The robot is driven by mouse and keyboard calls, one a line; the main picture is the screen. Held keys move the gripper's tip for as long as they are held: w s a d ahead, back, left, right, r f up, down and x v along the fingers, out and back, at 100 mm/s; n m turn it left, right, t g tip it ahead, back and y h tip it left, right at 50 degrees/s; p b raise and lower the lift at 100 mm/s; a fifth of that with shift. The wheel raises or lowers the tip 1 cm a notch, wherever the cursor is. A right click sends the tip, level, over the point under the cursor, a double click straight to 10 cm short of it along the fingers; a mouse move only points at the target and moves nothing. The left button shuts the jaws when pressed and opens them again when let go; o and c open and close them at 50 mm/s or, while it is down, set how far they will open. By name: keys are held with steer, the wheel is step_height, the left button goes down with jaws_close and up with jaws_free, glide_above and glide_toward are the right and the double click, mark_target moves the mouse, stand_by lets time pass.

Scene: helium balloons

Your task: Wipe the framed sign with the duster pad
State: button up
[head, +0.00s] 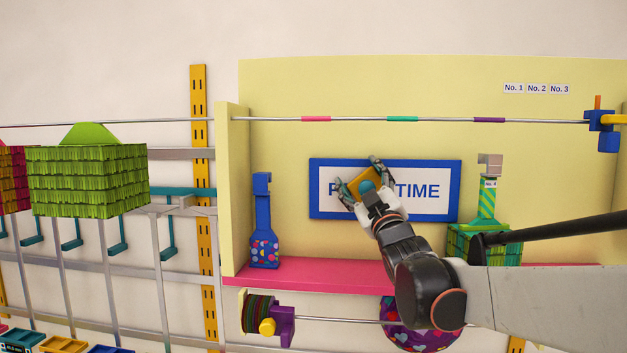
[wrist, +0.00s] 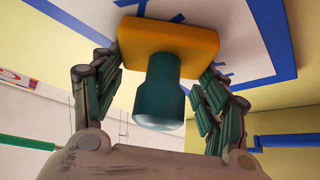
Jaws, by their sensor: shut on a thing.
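The framed sign (head: 430,190) has a blue frame and a white face with blue lettering, partly hidden by my gripper; "TIME" shows on its right half. It hangs on the yellow back panel. My gripper (head: 362,184) is in front of the sign's left-middle part. It is shut on the duster pad (head: 363,182), a yellow-orange block with a teal handle. In the wrist view the pad (wrist: 170,42) lies at the sign's white face (wrist: 232,30), and its teal handle (wrist: 158,95) sits between the fingers. Whether the pad touches the face is hard to tell.
A pink shelf (head: 320,271) runs below the sign. A blue dotted bottle-like item (head: 264,225) stands left, a green striped one (head: 487,200) right. A metal rod (head: 350,119) with coloured bands crosses above. A green fringed piñata-like box (head: 85,180) hangs at left.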

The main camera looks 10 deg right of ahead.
steer(key=shift+s+d, duration=0.1)
steer(key=shift+d, duration=0.55)
steer(key=shift+w+a, duration=0.35)
steer(key=shift+a, duration=0.85)
steer(key=shift+w+a, duration=0.35)
steer(key=shift+a, duration=0.8)
steer(key=shift+w+a, duration=0.35)
steer(key=shift+a, duration=0.85)
steer(key=s+a, duration=0.1)
steer(key=s, duration=0.4)
steer(key=shift+s+a+p, duration=0.3)
steer(key=shift+s+a, duration=0.1)
steer(key=shift+s, duration=0.1)
steer(key=s, duration=0.1)
steer(key=s+a, duration=0.1)
steer(key=shift+s+p, duration=0.3)
steer(key=shift+p, duration=0.05)
